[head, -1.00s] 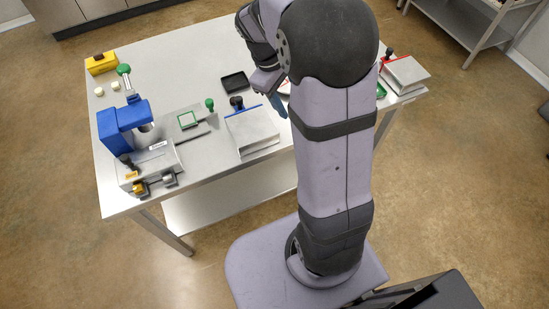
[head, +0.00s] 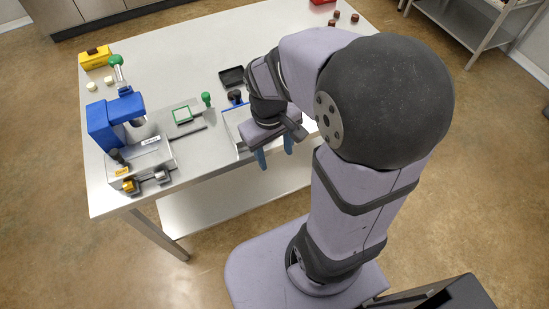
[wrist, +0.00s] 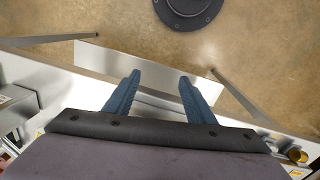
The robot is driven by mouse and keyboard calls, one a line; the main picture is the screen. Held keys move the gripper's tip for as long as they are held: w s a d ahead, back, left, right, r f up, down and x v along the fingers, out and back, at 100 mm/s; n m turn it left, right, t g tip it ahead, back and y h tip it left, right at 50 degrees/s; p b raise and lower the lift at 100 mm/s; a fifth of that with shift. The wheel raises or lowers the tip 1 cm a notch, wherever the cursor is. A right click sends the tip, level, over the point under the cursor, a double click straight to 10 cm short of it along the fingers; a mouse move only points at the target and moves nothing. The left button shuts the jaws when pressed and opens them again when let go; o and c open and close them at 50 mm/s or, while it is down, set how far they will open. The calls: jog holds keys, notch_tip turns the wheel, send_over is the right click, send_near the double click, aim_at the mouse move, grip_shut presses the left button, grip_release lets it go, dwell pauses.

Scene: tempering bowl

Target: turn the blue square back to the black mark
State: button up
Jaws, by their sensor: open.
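A low silver box with blue edging (head: 230,118) and a dark knob (head: 235,97) stands near the table's front edge in the head view. It is the blue-edged thing here; my gripper and forearm hide much of it. I cannot make out a black mark on it. My gripper (head: 275,152) hangs at the front of this box, with its blue fingers pointing down. In the wrist view my gripper (wrist: 159,78) is open, with nothing between the fingers. The fingertips show against the table's front edge and lower shelf.
A blue press (head: 115,122) on a silver base stands at the table's left. A green-framed square (head: 182,115) with a green knob (head: 207,99) lies between it and the box. A black tray (head: 231,77) is behind. The back middle of the table is clear.

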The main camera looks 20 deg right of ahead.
jog(key=shift+s+a+f, duration=0.2)
jog(key=shift+s+f, duration=0.1)
jog(key=shift+c, duration=0.6)
